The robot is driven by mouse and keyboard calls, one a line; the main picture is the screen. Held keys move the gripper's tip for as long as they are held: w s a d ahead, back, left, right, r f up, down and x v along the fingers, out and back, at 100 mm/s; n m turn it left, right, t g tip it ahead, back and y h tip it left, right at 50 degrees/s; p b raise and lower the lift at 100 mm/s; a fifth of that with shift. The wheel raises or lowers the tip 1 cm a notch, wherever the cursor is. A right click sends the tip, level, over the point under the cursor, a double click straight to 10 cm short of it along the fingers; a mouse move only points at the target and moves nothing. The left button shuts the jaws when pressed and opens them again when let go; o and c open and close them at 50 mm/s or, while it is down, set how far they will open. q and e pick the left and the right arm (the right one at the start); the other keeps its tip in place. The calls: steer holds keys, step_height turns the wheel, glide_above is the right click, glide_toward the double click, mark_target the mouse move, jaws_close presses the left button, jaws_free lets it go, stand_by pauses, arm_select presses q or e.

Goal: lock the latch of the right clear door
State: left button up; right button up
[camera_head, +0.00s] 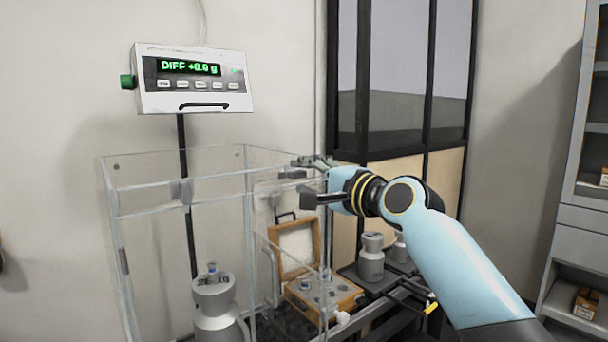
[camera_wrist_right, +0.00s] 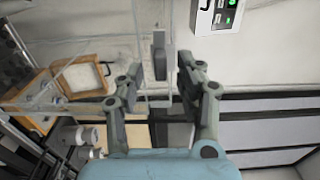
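A clear-walled box (camera_head: 120,189) stands at centre left. Its right clear door (camera_head: 255,235) appears to be the see-through pane on the right side; its edges are faint. My right gripper (camera_head: 303,181) is at the box's upper right edge. In the right wrist view my right gripper (camera_wrist_right: 158,82) is open, with its fingers apart. A dark grey block (camera_wrist_right: 158,45), which looks like the latch, sits just beyond and between the fingertips. It also shows as a small dark block (camera_head: 292,174) in the head view. I cannot tell whether the fingers touch it. My left gripper is not in view.
A display (camera_head: 194,79) reading "DIFF +0.0 g" hangs behind the box. A large grey weight (camera_head: 213,296) stands at the box's lower middle. An open wooden case (camera_head: 297,245) and more grey weights (camera_head: 371,258) are below my right arm. A dark-framed partition (camera_head: 423,80) stands behind.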

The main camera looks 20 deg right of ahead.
steer(key=shift+w+a, duration=0.3)
steer(key=shift+w, duration=0.3)
jaws_close()
